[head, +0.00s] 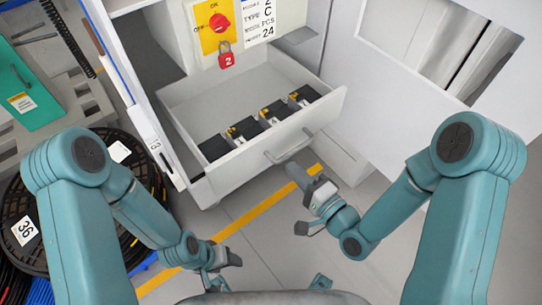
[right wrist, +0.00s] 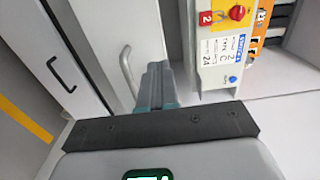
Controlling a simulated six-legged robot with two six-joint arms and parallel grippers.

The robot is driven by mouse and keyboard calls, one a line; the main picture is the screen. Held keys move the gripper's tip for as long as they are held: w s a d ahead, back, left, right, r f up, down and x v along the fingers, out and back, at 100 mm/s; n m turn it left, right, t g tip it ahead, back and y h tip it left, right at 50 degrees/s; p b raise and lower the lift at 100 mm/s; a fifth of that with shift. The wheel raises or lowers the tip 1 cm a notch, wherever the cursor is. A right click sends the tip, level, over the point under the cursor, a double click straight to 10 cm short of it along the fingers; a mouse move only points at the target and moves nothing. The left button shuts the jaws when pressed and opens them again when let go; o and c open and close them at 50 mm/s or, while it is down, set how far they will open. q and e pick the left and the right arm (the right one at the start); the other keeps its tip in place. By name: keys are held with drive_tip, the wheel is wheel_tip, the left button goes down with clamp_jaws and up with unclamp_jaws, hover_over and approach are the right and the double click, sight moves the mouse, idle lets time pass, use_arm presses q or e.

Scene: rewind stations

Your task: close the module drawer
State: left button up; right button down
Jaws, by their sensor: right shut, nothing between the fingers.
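The module drawer (head: 318,120) is pulled out of the white cabinet. Several black modules (head: 272,112) with yellow parts lie in it. Its grey bar handle (head: 287,148) is on the front face; a pale bar handle also shows in the right wrist view (right wrist: 127,70). My right gripper (head: 292,170) is just in front of and below the handle, shut and empty. In the right wrist view its fingers (right wrist: 155,82) are together beside the handle; I cannot tell whether they touch the drawer. My left gripper (head: 230,258) hangs low over the floor, away from the drawer; its jaws are unclear.
A red padlock (head: 226,57) and red knob on a yellow plate (head: 213,28) are above the drawer. A white panel (head: 400,75) stands at the right. A black reel (head: 35,205) and a green case (head: 25,90) are at the left. A yellow line (head: 245,217) crosses the floor.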

sight(264, 140)
drive_tip(key=b+x, duration=0.1)
drive_tip(key=x, duration=0.7)
drive_tip(key=shift+w+a+r, duration=0.1)
drive_tip(key=shift+w+a, duration=0.05)
drive_tip(key=shift+a, duration=0.15)
use_arm(q)
wheel_tip(264, 140, down, 3)
drive_tip(key=shift+r, duration=0.1)
use_arm(e)
drive_tip(key=shift+w+a, duration=0.15)
drive_tip(key=shift+w, duration=0.1)
drive_tip(key=shift+w, duration=0.1)
